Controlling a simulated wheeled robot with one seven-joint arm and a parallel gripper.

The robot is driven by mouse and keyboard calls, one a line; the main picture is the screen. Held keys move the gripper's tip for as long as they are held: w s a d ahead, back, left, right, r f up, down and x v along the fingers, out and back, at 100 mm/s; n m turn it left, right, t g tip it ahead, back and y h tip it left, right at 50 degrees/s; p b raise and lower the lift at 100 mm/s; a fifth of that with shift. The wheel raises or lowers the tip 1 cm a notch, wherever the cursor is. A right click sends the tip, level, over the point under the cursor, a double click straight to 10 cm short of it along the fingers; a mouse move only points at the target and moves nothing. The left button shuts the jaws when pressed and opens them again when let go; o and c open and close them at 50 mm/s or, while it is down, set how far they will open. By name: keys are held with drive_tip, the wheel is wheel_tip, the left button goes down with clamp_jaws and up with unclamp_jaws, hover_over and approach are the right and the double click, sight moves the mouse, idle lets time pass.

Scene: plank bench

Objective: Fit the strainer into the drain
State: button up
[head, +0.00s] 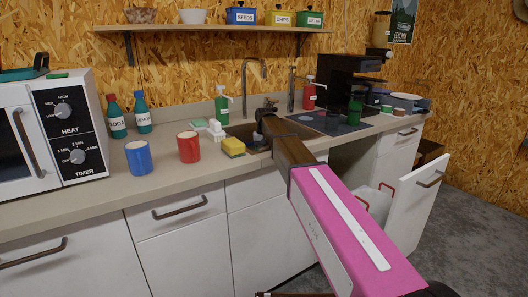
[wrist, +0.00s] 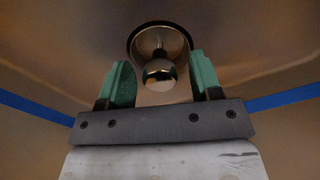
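The strainer (wrist: 160,73), a shiny metal piece with a round knob, shows in the wrist view at the top middle. It lies within the dark round ring of the drain (wrist: 131,42) in the sink floor. I cannot tell how deep it sits. My gripper (wrist: 163,80) is open, with its green fingertips on either side of the knob and a visible gap to each. In the head view my arm reaches down into the sink (head: 240,131), and the arm hides the gripper, strainer and drain.
A yellow sponge (head: 233,147) lies at the sink's front-left edge, near a red mug (head: 188,147) and a blue mug (head: 139,157). The faucet (head: 245,85) stands behind the sink. A green soap bottle (head: 222,104) stands at back left. An open drawer (head: 415,205) juts out at right.

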wheel_tip(320, 180, up, 12)
drive_tip(key=shift+r, duration=0.15)
idle(0.7)
